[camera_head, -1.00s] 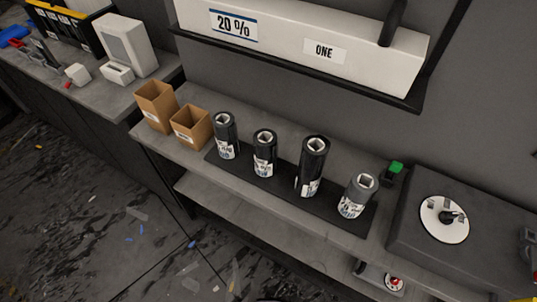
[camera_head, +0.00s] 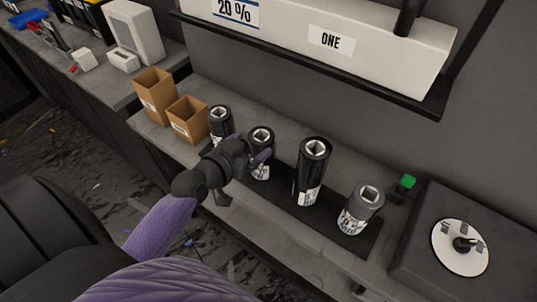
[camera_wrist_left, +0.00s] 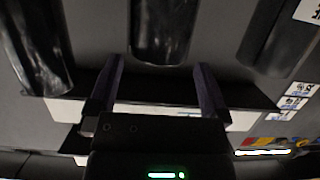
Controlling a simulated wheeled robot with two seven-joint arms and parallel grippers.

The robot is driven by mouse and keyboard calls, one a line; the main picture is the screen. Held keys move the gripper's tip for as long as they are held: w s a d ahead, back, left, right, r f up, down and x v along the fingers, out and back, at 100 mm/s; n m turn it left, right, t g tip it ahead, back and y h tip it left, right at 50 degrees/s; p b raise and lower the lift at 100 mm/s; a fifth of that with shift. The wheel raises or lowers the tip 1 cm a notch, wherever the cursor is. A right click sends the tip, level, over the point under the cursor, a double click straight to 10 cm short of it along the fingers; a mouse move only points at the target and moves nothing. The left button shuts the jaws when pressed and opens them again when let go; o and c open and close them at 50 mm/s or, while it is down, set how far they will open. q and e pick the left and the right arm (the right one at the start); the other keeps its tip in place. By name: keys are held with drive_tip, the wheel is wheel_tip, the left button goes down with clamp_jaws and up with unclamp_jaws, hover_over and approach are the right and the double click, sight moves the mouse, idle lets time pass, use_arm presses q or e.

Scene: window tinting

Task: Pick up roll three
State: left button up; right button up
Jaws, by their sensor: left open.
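Several rolls stand upright in a row on a dark mat (camera_head: 290,198) on the shelf. From left they are a short black roll (camera_head: 220,121), a black roll (camera_head: 262,138) partly hidden by my gripper, a tall black roll (camera_head: 312,165) and a short greyer roll (camera_head: 362,205). None shows a readable number. My left gripper (camera_head: 246,175) is open in front of the second roll from left, one finger overlapping it in the picture. In the left wrist view, a dark roll (camera_wrist_left: 162,30) stands ahead, between the lines of the open, empty fingers (camera_wrist_left: 158,66). My right gripper is out of view.
Two open cardboard boxes (camera_head: 154,92) (camera_head: 187,118) stand left of the rolls. A small green-topped item (camera_head: 406,182) and a dark unit with a white disc (camera_head: 460,246) are at right. A long white box (camera_head: 330,42) sits on the rack above.

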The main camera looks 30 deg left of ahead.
sight(256, 141)
use_arm(q)
drive_tip(key=x, duration=0.4)
drive_tip(key=shift+w+b, duration=0.35)
drive_tip(key=shift+w, duration=0.05)
clamp_jaws()
